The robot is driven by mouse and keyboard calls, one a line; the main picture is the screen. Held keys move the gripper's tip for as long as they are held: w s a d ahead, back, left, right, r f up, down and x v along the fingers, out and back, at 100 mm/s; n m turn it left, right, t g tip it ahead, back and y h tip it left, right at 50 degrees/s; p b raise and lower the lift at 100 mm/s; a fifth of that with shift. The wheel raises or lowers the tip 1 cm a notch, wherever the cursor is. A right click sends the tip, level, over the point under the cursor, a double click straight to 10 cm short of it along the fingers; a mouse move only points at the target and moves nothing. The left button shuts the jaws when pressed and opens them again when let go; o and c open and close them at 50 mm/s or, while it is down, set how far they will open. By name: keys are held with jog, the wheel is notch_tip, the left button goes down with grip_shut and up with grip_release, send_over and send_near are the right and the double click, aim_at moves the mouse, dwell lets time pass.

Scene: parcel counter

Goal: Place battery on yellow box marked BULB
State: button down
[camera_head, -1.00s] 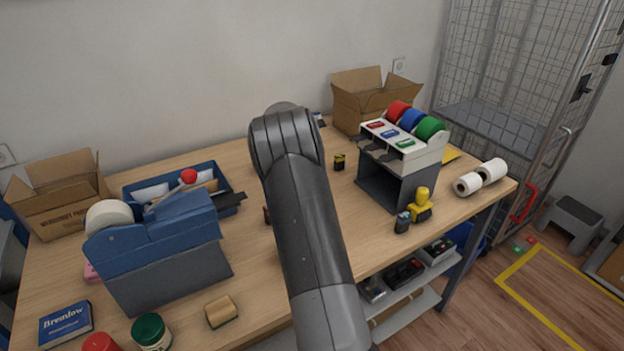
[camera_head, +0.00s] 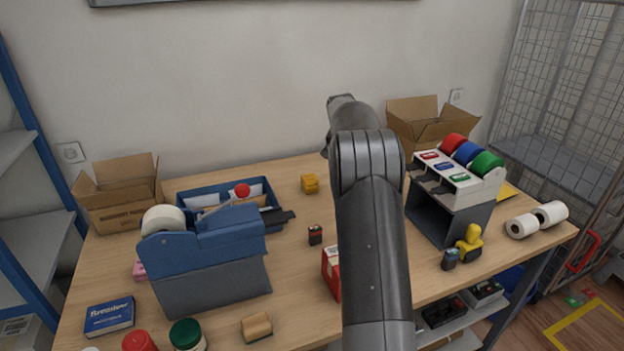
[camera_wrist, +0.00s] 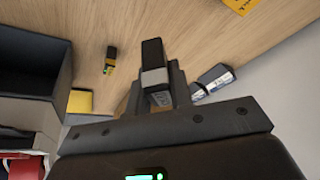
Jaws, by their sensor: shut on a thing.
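In the wrist view, my gripper (camera_wrist: 156,90) is shut on a dark block with a grey band, which looks like the battery (camera_wrist: 152,54). It is held over the wooden tabletop. A yellow box with dark marking (camera_wrist: 239,4) is cut off by the top edge of that view, so I cannot read its print. Another yellow thing (camera_wrist: 80,101) lies at the left, beside the dark open stand. In the head view my arm hides the gripper and the battery.
A small black-and-yellow block (camera_wrist: 110,60) stands on the table. In the head view, a red box (camera_head: 331,270) and a dark small block (camera_head: 315,234) stand left of my arm. The tape stand (camera_head: 452,215) is at the right, the blue dispenser (camera_head: 205,262) at the left.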

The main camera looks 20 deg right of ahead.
jog(key=w+r+n+t+y, duration=0.1)
jog(key=w+r+n, duration=0.2)
jog(key=n, duration=0.2)
send_over(310, 176)
jog(key=shift+y, duration=0.3)
notch_tip(310, 176, down, 6)
jog(key=shift+f, duration=0.25)
jog(key=shift+a+f, duration=0.1)
jog(key=shift+f, duration=1.9)
jog(key=shift+f, duration=0.1)
jog(key=c, duration=1.3)
grip_release()
